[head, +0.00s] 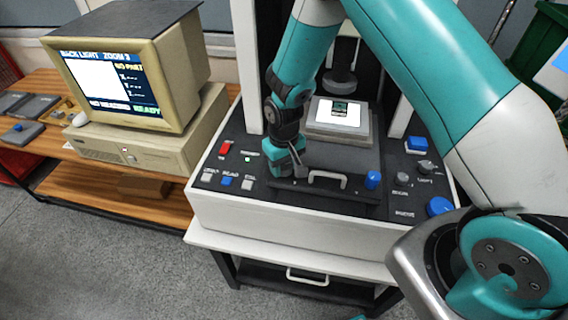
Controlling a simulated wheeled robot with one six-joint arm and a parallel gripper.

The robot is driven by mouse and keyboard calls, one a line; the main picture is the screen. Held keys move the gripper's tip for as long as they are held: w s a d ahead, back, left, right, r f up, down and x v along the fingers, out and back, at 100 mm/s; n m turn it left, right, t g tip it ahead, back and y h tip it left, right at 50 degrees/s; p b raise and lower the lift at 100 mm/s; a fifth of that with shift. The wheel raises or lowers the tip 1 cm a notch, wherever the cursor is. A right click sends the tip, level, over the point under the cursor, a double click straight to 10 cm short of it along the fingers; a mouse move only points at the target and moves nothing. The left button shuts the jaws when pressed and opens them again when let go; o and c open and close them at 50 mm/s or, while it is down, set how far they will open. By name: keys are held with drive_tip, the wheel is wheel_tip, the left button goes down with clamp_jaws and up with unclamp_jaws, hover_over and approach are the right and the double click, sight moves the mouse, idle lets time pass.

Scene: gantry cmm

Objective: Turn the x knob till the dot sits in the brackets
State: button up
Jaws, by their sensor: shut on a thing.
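My gripper (297,163) is low over the front left of the machine's dark control panel (345,188). It is shut on a small part there, which the jaws and arm hide; by its place I take this to be the x knob. No knob label can be read at that spot. The monitor (117,81) at the left has a white picture area with text beside it, including "NO PART", "NO READING" and "READY". I cannot make out a dot or brackets on it.
The lit stage (338,117) holds a small dark green piece (340,109). A pale bar handle (327,177) and a blue knob (373,179) are right of my gripper. A red switch (225,148) and several buttons lie left. A large blue button (440,206) is at right.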

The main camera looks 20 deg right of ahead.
drive_tip(key=n+b, duration=0.2)
drive_tip(key=n, duration=0.3)
drive_tip(key=shift+n+b, duration=0.3)
drive_tip(key=shift+b, duration=0.1)
drive_tip(key=n+b, duration=0.1)
drive_tip(key=n, duration=0.4)
drive_tip(key=shift+n+b, duration=0.3)
drive_tip(key=shift+b, duration=0.05)
idle(0.3)
drive_tip(key=o, duration=0.9)
wheel_tip(320, 180, up, 18)
drive_tip(key=b, duration=0.3)
drive_tip(key=shift+f, duration=0.25)
